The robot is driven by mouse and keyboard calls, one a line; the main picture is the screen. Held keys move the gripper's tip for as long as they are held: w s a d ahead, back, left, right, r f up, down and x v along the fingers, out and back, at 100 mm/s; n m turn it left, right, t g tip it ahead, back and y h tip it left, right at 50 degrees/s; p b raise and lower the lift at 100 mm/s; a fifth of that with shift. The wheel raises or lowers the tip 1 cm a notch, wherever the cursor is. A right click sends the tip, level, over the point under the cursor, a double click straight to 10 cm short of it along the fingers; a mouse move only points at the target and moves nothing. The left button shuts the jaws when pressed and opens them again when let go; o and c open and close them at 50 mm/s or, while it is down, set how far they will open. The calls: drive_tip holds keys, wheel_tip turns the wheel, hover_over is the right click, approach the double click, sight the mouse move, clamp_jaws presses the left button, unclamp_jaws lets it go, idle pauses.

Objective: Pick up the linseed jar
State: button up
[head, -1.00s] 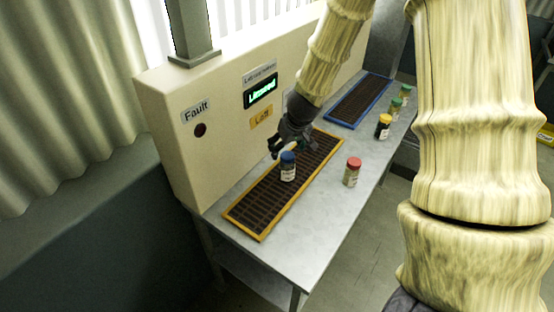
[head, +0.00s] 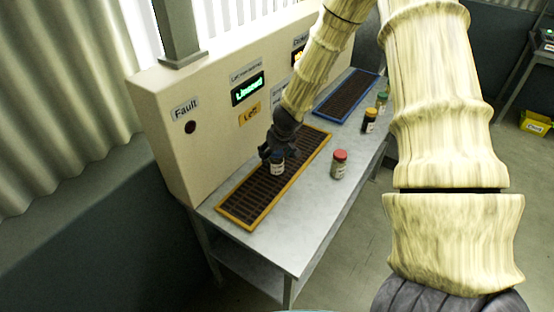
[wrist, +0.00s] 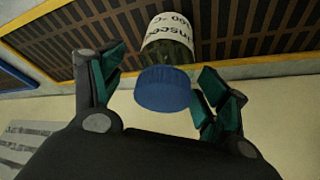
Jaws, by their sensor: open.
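The linseed jar (wrist: 167,47) has a blue lid and a white label whose visible letters read like "inseed" in the wrist view. In the head view the jar (head: 277,170) stands on the yellow-framed grate (head: 252,207), its lid mostly hidden by my gripper. My gripper (head: 272,155) is over the jar's top. In the wrist view my open gripper (wrist: 160,88) has one green-padded finger on each side of the blue lid, with a gap on the left. The right finger is close to the lid; I cannot tell whether it touches.
A red-lidded jar (head: 339,164) stands on the metal table right of the grate. A yellow-lidded jar (head: 369,120) and green-lidded jars stand farther back near a blue-framed grate (head: 346,95). The cream panel (head: 168,118) with a lit "Linseed" display rises behind the grate.

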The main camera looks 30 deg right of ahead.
drive_tip(key=shift+x, duration=1.05)
drive_tip(key=shift+r, duration=0.15)
drive_tip(key=shift+w, duration=0.15)
drive_tip(key=c, duration=1.4)
drive_tip(key=shift+o, duration=0.2)
